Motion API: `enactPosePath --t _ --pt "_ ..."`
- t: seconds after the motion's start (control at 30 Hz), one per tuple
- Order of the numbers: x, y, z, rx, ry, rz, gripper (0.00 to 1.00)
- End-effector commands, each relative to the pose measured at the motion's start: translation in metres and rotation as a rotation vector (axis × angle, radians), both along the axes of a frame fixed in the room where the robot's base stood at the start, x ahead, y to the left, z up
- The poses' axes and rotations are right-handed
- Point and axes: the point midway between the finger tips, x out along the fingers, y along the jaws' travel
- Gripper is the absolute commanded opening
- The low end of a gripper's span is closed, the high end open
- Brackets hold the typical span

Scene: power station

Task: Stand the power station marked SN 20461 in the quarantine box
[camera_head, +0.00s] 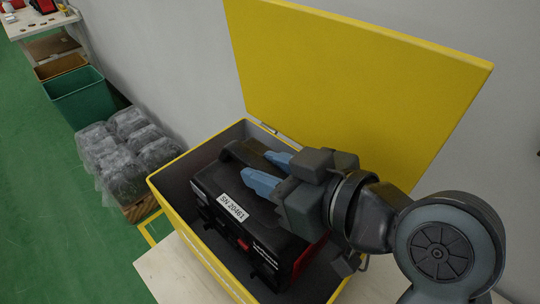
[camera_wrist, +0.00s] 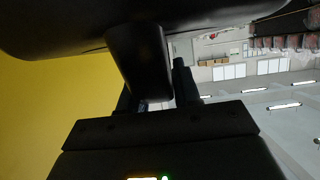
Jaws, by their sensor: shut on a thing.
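The power station (camera_head: 240,232), black with red at one end and a white label reading SN 20461, is inside the open yellow quarantine box (camera_head: 181,226) in the head view. Its top stands near the level of the box rim; whether its base touches the box floor is hidden. My gripper (camera_head: 270,170), with blue fingers, is shut on the power station's black handle at the top. In the wrist view the dark handle (camera_wrist: 140,60) runs down between the fingers. The yellow lid (camera_head: 350,80) is raised behind the box.
The box stands on a pale wooden surface (camera_head: 175,275) by a grey wall. To the left are plastic-wrapped goods (camera_head: 125,150) on a pallet, a green bin (camera_head: 78,95) and a table (camera_head: 35,22) at the far left. Green floor lies open at left.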

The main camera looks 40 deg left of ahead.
Motion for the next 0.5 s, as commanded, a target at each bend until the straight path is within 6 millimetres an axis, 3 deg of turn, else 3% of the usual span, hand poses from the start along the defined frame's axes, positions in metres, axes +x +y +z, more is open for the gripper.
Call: enactPosePath --t 0.5 --pt "0.0005 0.0002 -0.0007 0.009 -0.007 -0.001 0.0"
